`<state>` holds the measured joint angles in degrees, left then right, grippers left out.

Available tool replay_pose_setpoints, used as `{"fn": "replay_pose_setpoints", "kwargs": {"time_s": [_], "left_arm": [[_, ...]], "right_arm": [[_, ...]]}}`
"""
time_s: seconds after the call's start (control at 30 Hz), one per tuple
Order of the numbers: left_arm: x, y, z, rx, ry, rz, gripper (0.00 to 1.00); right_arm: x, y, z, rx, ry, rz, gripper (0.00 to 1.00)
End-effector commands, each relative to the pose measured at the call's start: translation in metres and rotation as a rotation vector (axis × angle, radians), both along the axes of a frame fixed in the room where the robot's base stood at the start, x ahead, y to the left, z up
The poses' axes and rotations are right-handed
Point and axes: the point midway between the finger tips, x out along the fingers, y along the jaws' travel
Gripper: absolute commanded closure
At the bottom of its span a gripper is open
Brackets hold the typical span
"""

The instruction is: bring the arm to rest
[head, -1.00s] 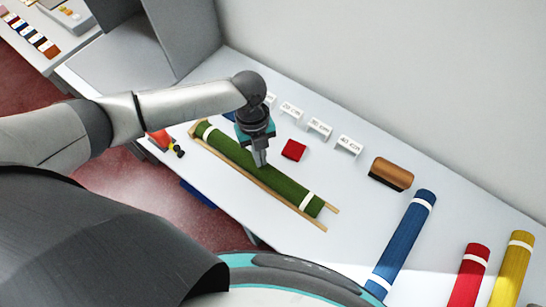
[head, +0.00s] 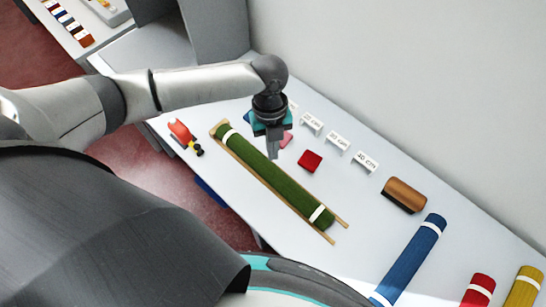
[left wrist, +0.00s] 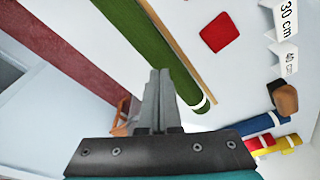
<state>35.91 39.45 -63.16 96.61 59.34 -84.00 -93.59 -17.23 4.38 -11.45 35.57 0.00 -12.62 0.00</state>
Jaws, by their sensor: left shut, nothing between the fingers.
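My left gripper (head: 274,153) is shut and empty. In the head view it points down above the counter, beside the green fabric roll (head: 270,175). In the left wrist view its closed fingers (left wrist: 157,98) are in the lower middle, with the green roll (left wrist: 160,45) beyond them. The green roll has white bands and lies between wooden rails (head: 333,241). My right gripper is not in view.
A red swatch (head: 310,160) lies right of the gripper, and a pink one (head: 286,139) is partly hidden behind it. Size cards (head: 338,141) stand behind. A brown block (head: 404,195) and blue (head: 412,258), red (head: 478,293) and yellow (head: 525,288) rolls lie to the right.

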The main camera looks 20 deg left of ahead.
Motion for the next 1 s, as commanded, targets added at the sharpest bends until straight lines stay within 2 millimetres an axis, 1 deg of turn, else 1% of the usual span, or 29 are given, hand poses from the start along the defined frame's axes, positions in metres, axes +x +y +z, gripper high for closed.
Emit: {"fn": "replay_pose_setpoints", "kwargs": {"time_s": [0.03, 0.2, 0.3, 0.4, 0.5, 0.6, 0.87, 1.0], "left_arm": [[0.003, 0.002, 0.015, 0.002, -0.006, 0.000, 1.00], [0.008, 0.006, 0.054, 0.003, -0.004, 0.000, 1.00], [0.010, 0.008, 0.072, 0.005, -0.002, -0.003, 1.00], [0.012, 0.009, 0.086, 0.006, 0.000, -0.001, 1.00], [0.013, 0.010, 0.094, 0.006, 0.002, -0.001, 1.00], [0.013, 0.010, 0.098, 0.007, 0.003, -0.001, 1.00], [0.013, 0.010, 0.099, 0.007, 0.003, -0.001, 1.00], [0.013, 0.010, 0.098, 0.006, 0.003, -0.001, 1.00]], "right_arm": [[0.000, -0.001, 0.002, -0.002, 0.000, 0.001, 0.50], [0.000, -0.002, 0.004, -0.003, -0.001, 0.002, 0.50], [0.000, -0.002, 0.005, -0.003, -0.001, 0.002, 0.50], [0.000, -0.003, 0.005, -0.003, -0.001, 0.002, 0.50], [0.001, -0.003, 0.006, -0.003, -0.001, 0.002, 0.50], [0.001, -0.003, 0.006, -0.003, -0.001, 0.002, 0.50], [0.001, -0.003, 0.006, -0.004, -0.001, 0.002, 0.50], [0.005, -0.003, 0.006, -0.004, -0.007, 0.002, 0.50]]}}
